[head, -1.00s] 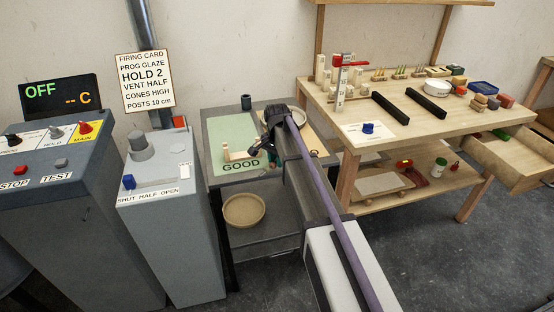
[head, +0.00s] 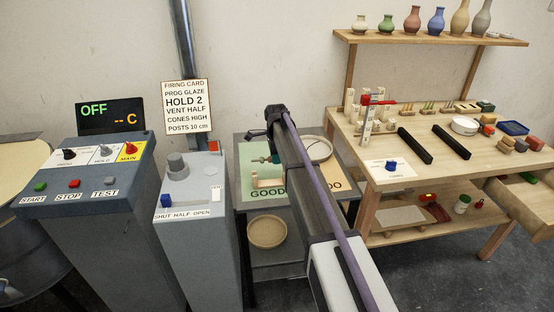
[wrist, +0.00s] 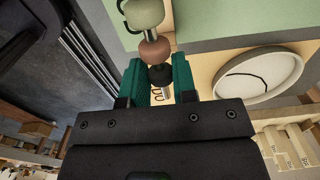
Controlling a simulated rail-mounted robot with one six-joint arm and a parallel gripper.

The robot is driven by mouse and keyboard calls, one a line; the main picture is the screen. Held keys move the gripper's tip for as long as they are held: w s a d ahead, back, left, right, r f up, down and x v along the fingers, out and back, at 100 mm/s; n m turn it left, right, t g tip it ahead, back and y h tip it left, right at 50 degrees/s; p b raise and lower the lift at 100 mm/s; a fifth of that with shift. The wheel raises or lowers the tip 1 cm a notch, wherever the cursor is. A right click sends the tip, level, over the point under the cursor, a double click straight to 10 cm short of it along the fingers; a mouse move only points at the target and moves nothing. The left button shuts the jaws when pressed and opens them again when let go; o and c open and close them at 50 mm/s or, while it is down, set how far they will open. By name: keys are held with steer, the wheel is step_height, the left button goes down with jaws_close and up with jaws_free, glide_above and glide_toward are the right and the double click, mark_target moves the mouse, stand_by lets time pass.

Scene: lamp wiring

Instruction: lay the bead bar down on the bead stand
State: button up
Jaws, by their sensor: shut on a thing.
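The bead bar (wrist: 155,50) is a thin rod carrying a pale green bead, a brownish-pink bead and a dark bead. My gripper (wrist: 158,78) has teal fingers shut on it near the dark bead. In the head view my gripper (head: 272,152) is above the green side of a small table, partly hidden by my arm. What seems to be the bead stand (head: 268,182), a small pale wooden piece with an upright, is on that green surface by the word GOOD. The bar appears to be above the stand, apart from it. I cannot make out the stand in the wrist view.
A round pale dish (head: 318,149) with a dark crack line lies on the beige side; it also shows in the wrist view (wrist: 258,78). A grey control box (head: 190,190) stands to the left. A wooden workbench (head: 400,178) with several items stands to the right.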

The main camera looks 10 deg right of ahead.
step_height(320, 180, down, 6)
steer(key=b, duration=0.6)
steer(key=shift+f, duration=0.15)
steer(key=shift+f+b, duration=0.4)
steer(key=shift+b, duration=0.15)
steer(key=o, duration=1)
